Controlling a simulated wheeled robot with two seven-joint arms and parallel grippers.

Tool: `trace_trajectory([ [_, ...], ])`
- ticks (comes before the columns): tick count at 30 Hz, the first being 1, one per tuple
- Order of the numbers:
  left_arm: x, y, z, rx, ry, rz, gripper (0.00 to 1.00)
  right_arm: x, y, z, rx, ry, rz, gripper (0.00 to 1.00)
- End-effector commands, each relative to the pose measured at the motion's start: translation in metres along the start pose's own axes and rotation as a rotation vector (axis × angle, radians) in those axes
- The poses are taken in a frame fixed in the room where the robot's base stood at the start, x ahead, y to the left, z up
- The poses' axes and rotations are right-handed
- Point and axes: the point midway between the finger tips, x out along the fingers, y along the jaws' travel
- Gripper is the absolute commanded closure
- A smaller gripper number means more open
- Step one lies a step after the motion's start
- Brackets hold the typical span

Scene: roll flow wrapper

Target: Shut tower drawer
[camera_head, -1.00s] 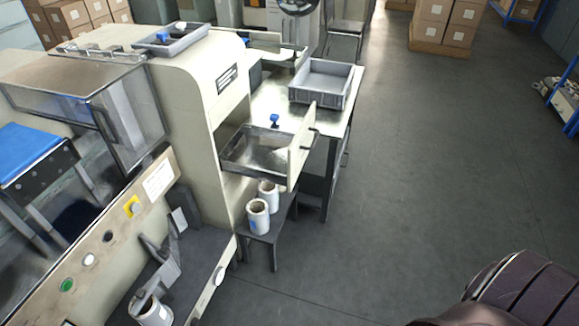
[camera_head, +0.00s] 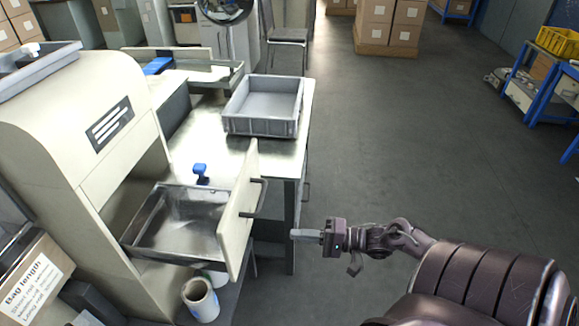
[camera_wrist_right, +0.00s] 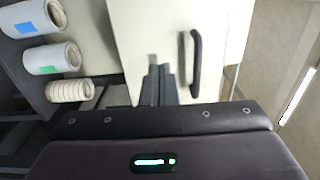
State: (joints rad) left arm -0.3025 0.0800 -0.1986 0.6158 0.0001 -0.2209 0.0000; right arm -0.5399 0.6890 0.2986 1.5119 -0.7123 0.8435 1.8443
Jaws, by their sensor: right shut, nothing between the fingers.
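The tower drawer (camera_head: 182,226) is pulled out from the cream machine tower (camera_head: 85,130) and looks empty inside. Its cream front panel (camera_head: 238,215) carries a dark bar handle (camera_head: 258,199). My right gripper (camera_head: 294,234) is shut and empty, to the right of the panel, pointing at it. In the right wrist view the closed fingers (camera_wrist_right: 159,84) point at the cream panel (camera_wrist_right: 135,40), beside the dark handle (camera_wrist_right: 194,62). I cannot tell whether the fingertips touch the panel. My left gripper is not in view.
A metal table (camera_head: 222,158) behind the drawer holds a grey crate (camera_head: 265,127) and a blue-topped item (camera_head: 200,172). White rolls (camera_head: 200,299) stand below the drawer. The floor (camera_head: 400,150) to the right is clear.

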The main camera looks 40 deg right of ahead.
Motion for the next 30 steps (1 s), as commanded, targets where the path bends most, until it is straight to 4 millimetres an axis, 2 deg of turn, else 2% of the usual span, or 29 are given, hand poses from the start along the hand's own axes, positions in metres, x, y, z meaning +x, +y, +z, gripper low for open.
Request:
trace_trajectory([
  [9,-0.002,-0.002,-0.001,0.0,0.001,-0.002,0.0,0.07,-0.001,-0.001,-0.003,0.001,-0.004,1.0],
  [15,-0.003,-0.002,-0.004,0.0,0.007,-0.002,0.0,0.103,-0.001,-0.001,-0.003,0.002,-0.002,1.0],
  [21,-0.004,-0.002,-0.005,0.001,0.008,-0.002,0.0,0.119,0.0,-0.001,-0.003,0.003,0.0,1.0],
  [30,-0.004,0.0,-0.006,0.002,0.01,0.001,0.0,0.121,0.001,-0.001,-0.003,0.003,0.001,1.0],
])
